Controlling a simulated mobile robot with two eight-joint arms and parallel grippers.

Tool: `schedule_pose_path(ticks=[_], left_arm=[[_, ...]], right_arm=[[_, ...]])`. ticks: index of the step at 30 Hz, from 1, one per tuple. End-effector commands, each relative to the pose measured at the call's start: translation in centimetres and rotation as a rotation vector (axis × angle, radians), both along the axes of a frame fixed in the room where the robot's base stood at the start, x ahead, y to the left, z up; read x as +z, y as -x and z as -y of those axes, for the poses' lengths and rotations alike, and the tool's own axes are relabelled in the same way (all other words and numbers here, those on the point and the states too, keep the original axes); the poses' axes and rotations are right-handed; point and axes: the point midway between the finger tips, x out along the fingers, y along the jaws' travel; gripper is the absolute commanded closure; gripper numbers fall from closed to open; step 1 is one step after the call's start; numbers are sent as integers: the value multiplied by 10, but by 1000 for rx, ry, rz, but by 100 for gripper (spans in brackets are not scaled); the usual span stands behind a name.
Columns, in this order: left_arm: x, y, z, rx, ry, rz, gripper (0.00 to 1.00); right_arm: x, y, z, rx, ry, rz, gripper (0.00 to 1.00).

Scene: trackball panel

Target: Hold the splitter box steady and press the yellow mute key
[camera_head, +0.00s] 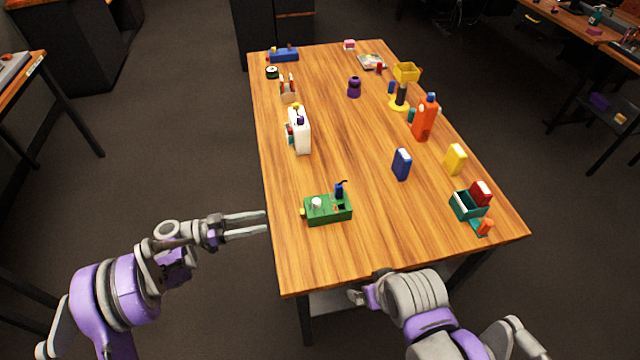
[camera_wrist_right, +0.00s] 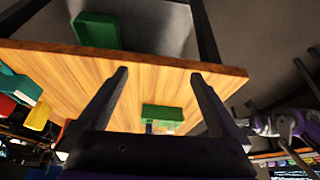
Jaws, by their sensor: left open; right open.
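The splitter box (camera_head: 336,213) is a green box near the front left of the wooden table, with a white knob and a blue lever on top. A small yellow part (camera_head: 303,212), likely the mute key, sticks out at its left end. The box also shows in the right wrist view (camera_wrist_right: 162,113), beyond the fingers. My left gripper (camera_head: 265,222) is open and empty at the table's left edge, apart from the box. My right gripper (camera_wrist_right: 160,78) is open and empty near the table's front edge; its fingers are mostly hidden in the head view.
A blue box (camera_head: 402,164), a yellow box (camera_head: 455,159) and a teal bin (camera_head: 467,206) stand to the right. The wooden table (camera_head: 350,250) is clear in front of the box. A green object (camera_wrist_right: 95,32) lies below the tabletop.

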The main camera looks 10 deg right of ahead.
Motion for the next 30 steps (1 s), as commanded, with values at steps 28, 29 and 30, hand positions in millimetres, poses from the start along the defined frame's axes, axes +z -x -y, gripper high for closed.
schedule_pose_path(ticks=[28,29,30], left_arm=[[0,0,0,1,-2,-2,50],[0,0,0,1,-2,-2,50],[0,0,0,1,-2,-2,50]], right_arm=[[67,-241,5,1348,322,-325,0],[66,-245,5,1376,323,-329,0],[65,-249,6,1410,324,-333,0]])
